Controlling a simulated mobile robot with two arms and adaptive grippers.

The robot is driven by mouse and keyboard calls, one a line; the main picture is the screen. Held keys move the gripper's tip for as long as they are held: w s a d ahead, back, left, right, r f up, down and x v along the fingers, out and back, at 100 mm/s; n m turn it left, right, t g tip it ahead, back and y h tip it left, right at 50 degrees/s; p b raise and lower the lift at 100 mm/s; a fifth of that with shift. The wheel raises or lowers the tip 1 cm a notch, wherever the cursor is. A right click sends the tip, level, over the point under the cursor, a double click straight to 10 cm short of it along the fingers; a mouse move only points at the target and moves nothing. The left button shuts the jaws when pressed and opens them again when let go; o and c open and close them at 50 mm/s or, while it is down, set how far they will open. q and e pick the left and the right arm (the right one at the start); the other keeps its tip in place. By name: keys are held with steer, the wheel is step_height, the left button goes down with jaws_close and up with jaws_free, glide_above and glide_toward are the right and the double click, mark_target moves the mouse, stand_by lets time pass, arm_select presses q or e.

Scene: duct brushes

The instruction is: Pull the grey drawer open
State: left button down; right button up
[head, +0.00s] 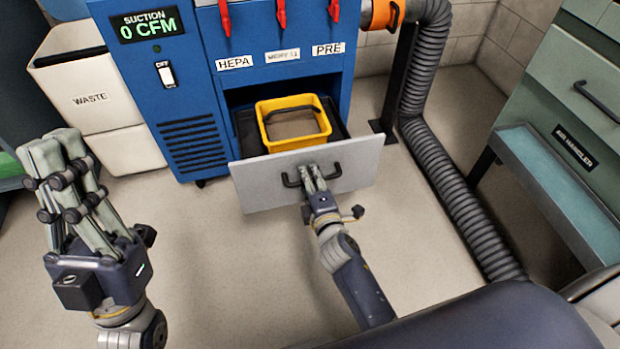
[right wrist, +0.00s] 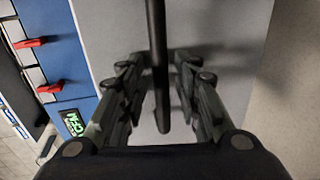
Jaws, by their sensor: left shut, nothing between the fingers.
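The grey drawer (head: 255,188) stands pulled out from the lower front of the blue machine, with a yellow bin (head: 293,141) inside it. Its dark handle (head: 335,170) is on the front panel. My right gripper (head: 312,178) is at the handle. In the right wrist view the handle bar (right wrist: 156,40) passes between the two fingers of my right gripper (right wrist: 166,75); a gap shows on the bar's right side, so the fingers look open around it. My left gripper (head: 54,150) is shut and empty, raised at the left, away from the drawer.
The blue machine (head: 190,100) has several red levers. White waste bins (head: 95,95) stand to its left. A ribbed grey hose (head: 450,180) runs down its right side. A green cabinet (head: 570,90) stands at the right. The floor in front of the drawer is clear.

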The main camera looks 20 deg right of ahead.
steer(key=v, duration=1.2)
stand_by(0.4)
